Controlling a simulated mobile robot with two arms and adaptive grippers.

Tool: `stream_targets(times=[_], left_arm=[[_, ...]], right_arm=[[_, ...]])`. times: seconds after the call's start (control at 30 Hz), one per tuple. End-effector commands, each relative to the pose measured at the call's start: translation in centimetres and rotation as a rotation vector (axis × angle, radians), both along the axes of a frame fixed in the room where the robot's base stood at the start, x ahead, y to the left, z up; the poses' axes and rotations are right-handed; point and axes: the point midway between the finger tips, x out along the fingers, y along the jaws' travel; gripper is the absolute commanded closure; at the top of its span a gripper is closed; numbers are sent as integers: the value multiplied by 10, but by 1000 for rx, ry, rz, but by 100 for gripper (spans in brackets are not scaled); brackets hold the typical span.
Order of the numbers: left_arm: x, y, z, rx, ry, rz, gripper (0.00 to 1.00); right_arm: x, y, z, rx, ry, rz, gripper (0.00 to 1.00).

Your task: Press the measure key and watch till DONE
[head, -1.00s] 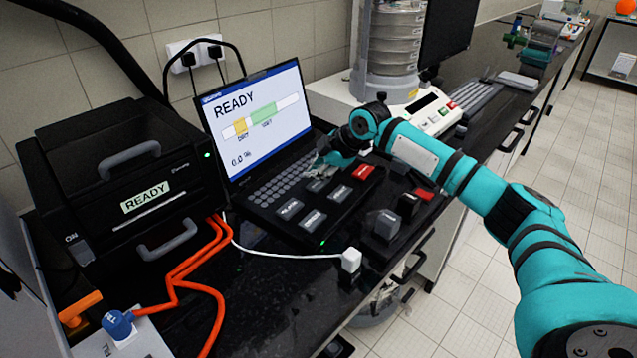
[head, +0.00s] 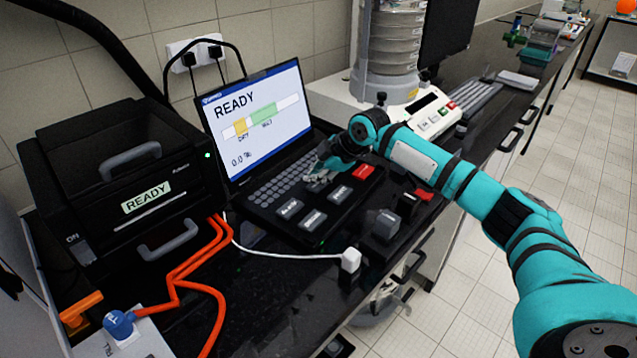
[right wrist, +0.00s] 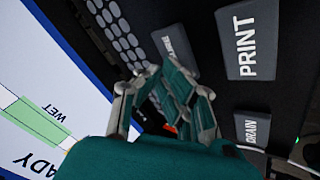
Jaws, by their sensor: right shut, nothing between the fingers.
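The laptop (head: 252,110) stands open with a blue-framed screen showing READY, a bar with DRY and WET zones, and 0.0 %. A pad of dark keys and one red key (head: 363,172) lies along its right front. My right gripper (head: 318,178) is shut and empty, low over the pad's back row. In the right wrist view its fingers (right wrist: 175,105) lie beside a grey key with a partly hidden label, apparently the measure key (right wrist: 172,46). Contact cannot be told. My left gripper is out of view.
A black box unit (head: 120,180) with a READY display stands left, with orange cables (head: 185,275) in front. A sieve shaker (head: 392,50) stands behind my right arm. Grey and red blocks sit near the counter edge.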

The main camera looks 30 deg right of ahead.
Motion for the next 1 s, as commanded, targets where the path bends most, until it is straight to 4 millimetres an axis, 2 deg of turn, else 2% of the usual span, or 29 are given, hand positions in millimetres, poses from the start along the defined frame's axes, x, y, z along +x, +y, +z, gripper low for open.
stream_targets(times=[0.73, 1.0], left_arm=[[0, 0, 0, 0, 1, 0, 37], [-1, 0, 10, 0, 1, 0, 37]], right_arm=[[0, 0, -7, -1, 1, 0, 100], [0, 0, 3, 1, 1, 0, 100]])
